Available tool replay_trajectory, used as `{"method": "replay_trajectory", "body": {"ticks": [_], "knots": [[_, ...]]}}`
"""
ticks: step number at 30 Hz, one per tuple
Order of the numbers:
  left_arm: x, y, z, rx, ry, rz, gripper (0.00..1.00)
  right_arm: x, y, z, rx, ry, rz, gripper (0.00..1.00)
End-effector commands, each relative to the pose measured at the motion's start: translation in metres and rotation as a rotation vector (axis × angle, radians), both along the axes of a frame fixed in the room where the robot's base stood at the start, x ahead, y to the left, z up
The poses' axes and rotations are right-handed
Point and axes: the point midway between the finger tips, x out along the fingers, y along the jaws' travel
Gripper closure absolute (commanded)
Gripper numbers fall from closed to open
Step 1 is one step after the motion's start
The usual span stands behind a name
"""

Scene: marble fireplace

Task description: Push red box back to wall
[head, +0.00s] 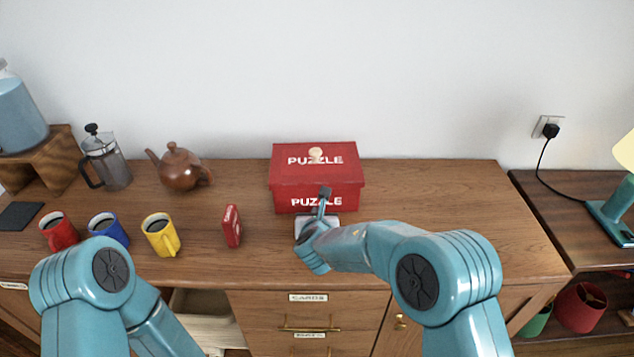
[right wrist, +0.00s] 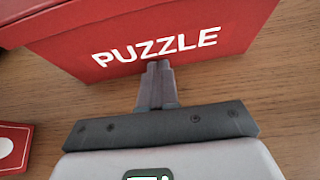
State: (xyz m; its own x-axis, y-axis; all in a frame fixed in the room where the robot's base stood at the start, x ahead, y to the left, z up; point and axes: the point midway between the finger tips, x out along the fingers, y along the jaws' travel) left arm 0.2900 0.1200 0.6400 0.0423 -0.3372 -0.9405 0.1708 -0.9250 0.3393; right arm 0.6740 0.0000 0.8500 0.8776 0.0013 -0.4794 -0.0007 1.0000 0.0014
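The red puzzle box (head: 285,180), with a lid and white lettering, sits on the wooden cabinet top (head: 420,195) near the wall. The gap behind it is hidden by the box. My right gripper (head: 324,196) is at its front face, with the two fingers together and nothing between them. In the right wrist view the shut fingertips (right wrist: 158,66) are at the lower edge of the red box's front (right wrist: 225,30), below the lettering. They touch it or nearly so. My left arm is at lower left in the head view; its gripper is out of view.
A small red card box (head: 232,226) stands left of the puzzle box. Red (head: 58,231), blue (head: 107,229) and yellow (head: 160,236) mugs, a teapot (head: 180,168) and a French press (head: 107,160) are further left. A drawer (head: 200,303) is open below. The top right of the box is clear.

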Motion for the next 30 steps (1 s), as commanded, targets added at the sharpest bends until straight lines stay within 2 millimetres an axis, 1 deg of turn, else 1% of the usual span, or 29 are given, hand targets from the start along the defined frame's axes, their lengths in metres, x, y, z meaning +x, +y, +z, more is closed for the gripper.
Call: {"method": "replay_trajectory", "body": {"ticks": [30], "knots": [[0.0, 0.0, 0.015, 0.0, 0.0, 0.0, 1.0, 0.041, 0.0, 0.001, 0.0, 0.001, -0.001, 1.0]]}}
